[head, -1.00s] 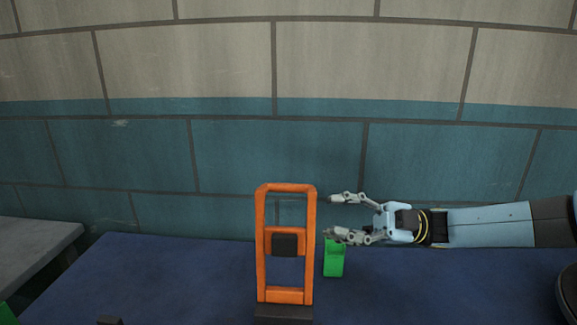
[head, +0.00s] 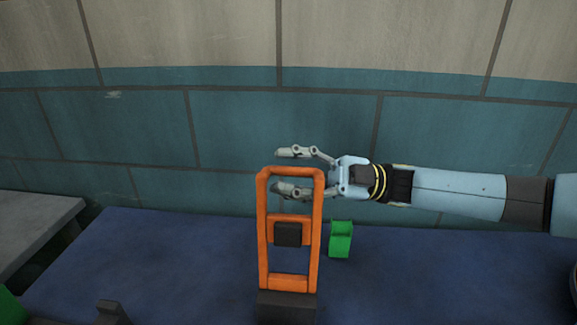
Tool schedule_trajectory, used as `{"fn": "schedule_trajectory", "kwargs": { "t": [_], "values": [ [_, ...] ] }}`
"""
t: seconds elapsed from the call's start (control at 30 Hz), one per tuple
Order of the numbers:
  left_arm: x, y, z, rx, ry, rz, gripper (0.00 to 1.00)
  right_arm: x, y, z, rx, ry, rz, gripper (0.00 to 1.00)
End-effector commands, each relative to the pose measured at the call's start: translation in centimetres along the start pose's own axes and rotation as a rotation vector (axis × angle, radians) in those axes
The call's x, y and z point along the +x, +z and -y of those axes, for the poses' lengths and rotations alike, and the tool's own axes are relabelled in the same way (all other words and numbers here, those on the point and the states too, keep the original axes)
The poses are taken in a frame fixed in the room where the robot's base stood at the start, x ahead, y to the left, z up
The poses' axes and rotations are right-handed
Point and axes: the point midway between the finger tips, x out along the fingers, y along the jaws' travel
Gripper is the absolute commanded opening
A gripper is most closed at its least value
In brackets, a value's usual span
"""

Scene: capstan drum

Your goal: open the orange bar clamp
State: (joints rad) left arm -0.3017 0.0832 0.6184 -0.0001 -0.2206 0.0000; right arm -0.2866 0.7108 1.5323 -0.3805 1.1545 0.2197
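The orange bar clamp (head: 264,235) stands upright in a dark base (head: 286,307) on the blue table. My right gripper (head: 283,170) is open and empty at the clamp's top bar. One finger is above the bar and the other is below it, seen through the frame's opening. I cannot tell whether either finger touches the bar. My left gripper is not in view.
A grey surface (head: 35,230) is at the left, a dark bracket (head: 112,313) at the front left. The table's left part is mostly clear.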

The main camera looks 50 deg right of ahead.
Motion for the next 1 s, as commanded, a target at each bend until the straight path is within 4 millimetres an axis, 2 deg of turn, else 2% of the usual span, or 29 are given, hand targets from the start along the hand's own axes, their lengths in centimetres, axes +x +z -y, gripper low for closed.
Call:
{"fn": "schedule_trajectory", "kwargs": {
  "t": [0.3, 0.6, 1.0],
  "values": [
    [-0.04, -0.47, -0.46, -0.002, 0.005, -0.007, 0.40, 0.40, 0.01, -0.01, 0.000, 0.001, 0.000, 0.38],
    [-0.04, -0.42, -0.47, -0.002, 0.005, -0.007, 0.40, 0.37, 0.02, 0.00, 0.000, 0.000, 0.000, 0.00],
    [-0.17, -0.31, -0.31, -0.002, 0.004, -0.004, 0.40, 0.40, -0.13, 0.02, -0.005, -0.002, 0.000, 0.00]
  ]
}}
